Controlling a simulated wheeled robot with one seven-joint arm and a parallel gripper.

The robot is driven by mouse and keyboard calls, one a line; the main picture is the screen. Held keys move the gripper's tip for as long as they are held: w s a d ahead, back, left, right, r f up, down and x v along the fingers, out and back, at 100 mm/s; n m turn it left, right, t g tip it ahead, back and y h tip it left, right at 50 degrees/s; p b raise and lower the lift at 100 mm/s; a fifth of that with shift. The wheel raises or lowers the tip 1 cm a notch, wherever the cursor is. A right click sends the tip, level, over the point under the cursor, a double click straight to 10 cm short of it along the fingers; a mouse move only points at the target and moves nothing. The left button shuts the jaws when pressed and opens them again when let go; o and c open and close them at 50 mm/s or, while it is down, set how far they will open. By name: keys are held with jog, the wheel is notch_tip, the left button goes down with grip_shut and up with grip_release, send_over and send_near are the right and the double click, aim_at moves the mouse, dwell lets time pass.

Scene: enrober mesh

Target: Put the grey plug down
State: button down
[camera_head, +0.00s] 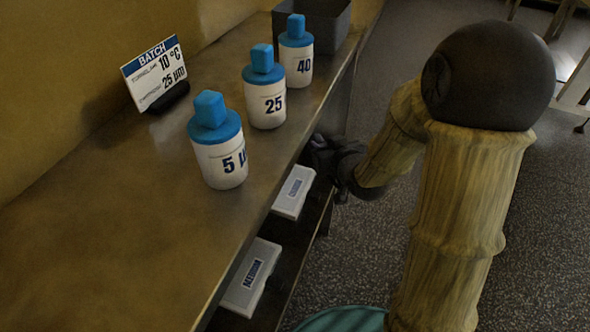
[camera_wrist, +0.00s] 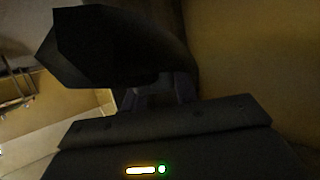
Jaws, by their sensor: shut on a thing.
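My gripper (camera_head: 338,165) is at the edge of the metal counter (camera_head: 125,225), beside the lower shelf and just right of the bottle marked 25. It is dark and partly in shadow. It is shut on the grey plug, but the plug cannot be told apart from the dark fingers in the head view. In the wrist view a dark blocky shape fills the upper middle, with a small greyish part (camera_wrist: 160,92) below it; I cannot tell whether this is the plug.
White bottles with blue caps, marked 5 (camera_head: 222,165), 25 (camera_head: 267,106) and 40 (camera_head: 298,68), stand on the counter. A batch sign (camera_head: 157,72) and grey bin (camera_head: 335,22) are behind. White boxes (camera_head: 293,193) (camera_head: 250,280) sit below. The counter's near left is clear.

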jog(key=s+a+f+y+b, duration=0.1)
jog(key=s+f+b, duration=0.3)
jog(key=b, duration=0.4)
jog(key=shift+s+f+n, duration=0.25)
jog(key=shift+n, duration=0.15)
jog(key=shift+r, duration=0.1)
jog(key=p, duration=0.2)
jog(key=w+p, duration=0.1)
jog(key=p, duration=0.2)
jog(key=w+p, duration=0.1)
jog(key=p, duration=0.2)
jog(key=shift+w+a+r, duration=0.15)
jog(key=shift+a+r, duration=0.15)
jog(key=p, duration=0.3)
jog(key=shift+w+f+p, duration=0.15)
jog(key=shift+w+p, duration=0.1)
jog(key=shift+p, duration=0.15)
